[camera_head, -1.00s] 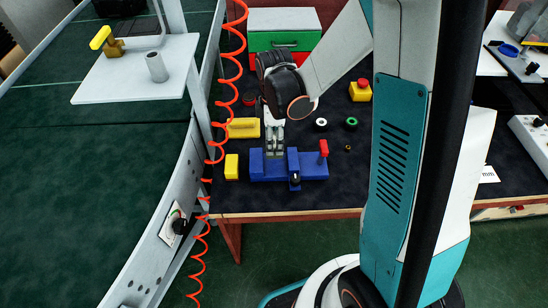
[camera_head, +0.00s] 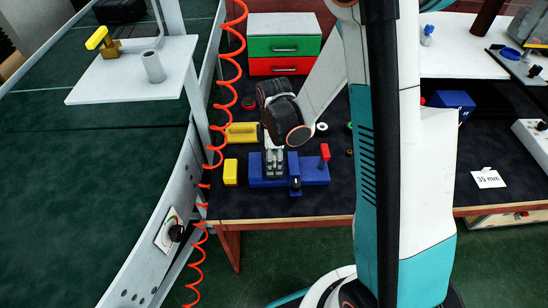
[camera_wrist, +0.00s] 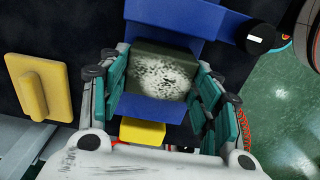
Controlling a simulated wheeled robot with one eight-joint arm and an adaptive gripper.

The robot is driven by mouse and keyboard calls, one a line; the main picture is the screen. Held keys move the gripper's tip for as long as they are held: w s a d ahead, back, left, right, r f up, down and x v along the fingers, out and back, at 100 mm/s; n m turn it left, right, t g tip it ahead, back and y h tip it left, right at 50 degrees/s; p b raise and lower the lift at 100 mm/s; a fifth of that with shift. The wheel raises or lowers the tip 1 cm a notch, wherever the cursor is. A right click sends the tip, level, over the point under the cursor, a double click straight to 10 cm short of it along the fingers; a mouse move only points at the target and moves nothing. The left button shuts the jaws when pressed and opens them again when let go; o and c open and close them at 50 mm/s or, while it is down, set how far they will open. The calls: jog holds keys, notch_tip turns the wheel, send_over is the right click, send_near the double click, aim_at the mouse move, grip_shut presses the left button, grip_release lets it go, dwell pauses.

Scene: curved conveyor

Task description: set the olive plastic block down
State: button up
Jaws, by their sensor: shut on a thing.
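The olive block (camera_wrist: 158,70), dark with a pale speckled top, sits between the teal-padded fingers of my gripper (camera_wrist: 162,86) in the wrist view. The gripper is shut on it. In the head view my gripper (camera_head: 274,165) points down over the left part of the blue fixture (camera_head: 318,174). The block cannot be made out there. In the wrist view the blue fixture (camera_wrist: 165,22) shows above and below the block. I cannot tell whether the block touches it.
A yellow block (camera_head: 230,172) stands left of the fixture, with a yellow handled piece (camera_head: 242,132) behind it. A red upright knob (camera_head: 324,152) rises at the fixture's right. A green-and-red drawer unit (camera_head: 285,48) stands behind. An orange coiled hose (camera_head: 210,160) hangs at left.

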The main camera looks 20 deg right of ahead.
jog(key=o, duration=1.2)
notch_tip(320, 180, up, 12)
jog(key=r+p, duration=0.1)
jog(key=p, duration=0.4)
jog(key=s+r+m+t, duration=0.7)
jog(key=s+r+m, duration=0.7)
jog(key=s+r, duration=0.1)
jog(key=shift+r, duration=0.4)
